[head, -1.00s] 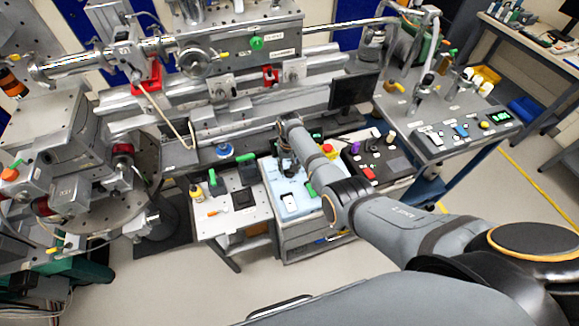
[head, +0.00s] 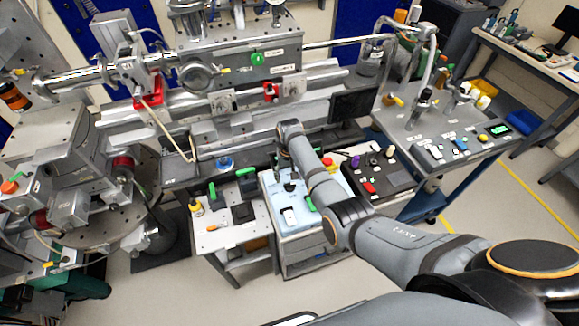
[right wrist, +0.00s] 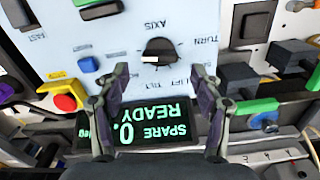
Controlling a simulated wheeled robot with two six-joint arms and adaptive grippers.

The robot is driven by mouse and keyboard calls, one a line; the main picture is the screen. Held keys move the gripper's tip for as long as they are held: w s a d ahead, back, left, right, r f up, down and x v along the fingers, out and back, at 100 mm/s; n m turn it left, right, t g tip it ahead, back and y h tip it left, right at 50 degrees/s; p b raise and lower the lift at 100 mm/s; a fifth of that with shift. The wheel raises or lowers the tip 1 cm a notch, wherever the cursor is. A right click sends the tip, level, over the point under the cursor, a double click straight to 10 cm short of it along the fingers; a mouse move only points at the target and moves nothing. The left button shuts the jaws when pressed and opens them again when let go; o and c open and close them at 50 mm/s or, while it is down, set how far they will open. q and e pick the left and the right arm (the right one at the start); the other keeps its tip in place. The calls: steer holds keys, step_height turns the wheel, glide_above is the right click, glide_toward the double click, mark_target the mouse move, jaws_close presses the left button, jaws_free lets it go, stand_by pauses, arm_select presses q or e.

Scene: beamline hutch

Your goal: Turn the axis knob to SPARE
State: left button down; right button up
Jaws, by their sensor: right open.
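The axis knob (right wrist: 160,48) is dark, with a white pointer mark on its lower left, on a pale blue control panel (right wrist: 85,28) in the right wrist view. Lettering upside down there reads AXIS, TURN, TILT and LIFT. A lit display (right wrist: 150,132) reads SPARE and READY in green. My right gripper (right wrist: 160,76) is open, its two fingertips apart on either side just below the knob, with no grip on it. In the head view my right arm covers part of the panel (head: 272,184) and hides the knob. My left gripper is not in view.
A red button (right wrist: 65,102) on a yellow base and a blue knob (right wrist: 88,64) sit left of the fingers. In the head view, a black control box (head: 390,184) stands right of the panel and a monitor (head: 353,104) behind.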

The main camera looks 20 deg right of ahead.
mark_target(290, 183)
step_height(290, 183, up, 9)
steer(key=shift+f, duration=0.1)
stand_by(0.4)
